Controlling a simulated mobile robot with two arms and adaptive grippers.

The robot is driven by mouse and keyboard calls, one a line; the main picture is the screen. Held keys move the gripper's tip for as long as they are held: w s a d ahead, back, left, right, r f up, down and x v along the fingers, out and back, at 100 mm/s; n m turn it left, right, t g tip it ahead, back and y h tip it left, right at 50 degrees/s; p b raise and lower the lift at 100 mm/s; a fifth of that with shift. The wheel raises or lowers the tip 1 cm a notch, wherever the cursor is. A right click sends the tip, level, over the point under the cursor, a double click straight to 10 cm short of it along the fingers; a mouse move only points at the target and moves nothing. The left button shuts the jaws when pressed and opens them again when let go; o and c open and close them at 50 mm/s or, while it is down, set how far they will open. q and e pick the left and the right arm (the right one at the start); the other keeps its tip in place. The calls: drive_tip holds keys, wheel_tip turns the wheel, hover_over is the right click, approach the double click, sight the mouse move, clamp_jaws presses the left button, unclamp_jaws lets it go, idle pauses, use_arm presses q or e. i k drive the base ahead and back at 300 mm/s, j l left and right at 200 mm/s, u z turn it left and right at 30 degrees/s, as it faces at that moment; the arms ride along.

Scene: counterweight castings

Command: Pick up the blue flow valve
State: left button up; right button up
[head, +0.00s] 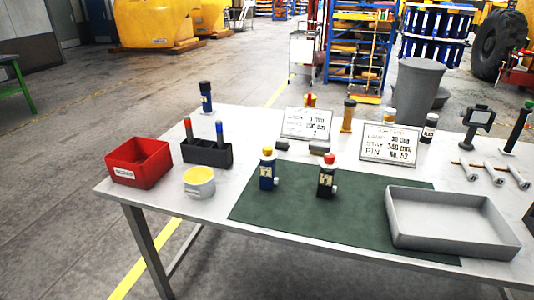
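A small blue valve-like piece (266,178) with a yellow knob on top stands upright on the dark green mat (290,215). A similar black piece (326,184) with a red knob stands to its right on the same mat, apart from it. Another small blue upright piece with a dark top (206,100) stands at the table's back left; I cannot tell exactly what it is. Neither of my grippers is in view.
On the white table (215,225) are a red bin (139,174), a dark pen holder (206,152), a white cup (199,190) with yellow contents and two sign cards (307,123). A grey tray (455,241) covers the mat's right side. The mat's front left is clear.

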sight(268, 179)
drive_tip(key=i+j+z, duration=0.25)
drive_tip(key=i+j, duration=0.25)
drive_tip(key=i+j+z, duration=0.3)
drive_tip(key=i+j, duration=0.25)
drive_tip(key=k, duration=0.5)
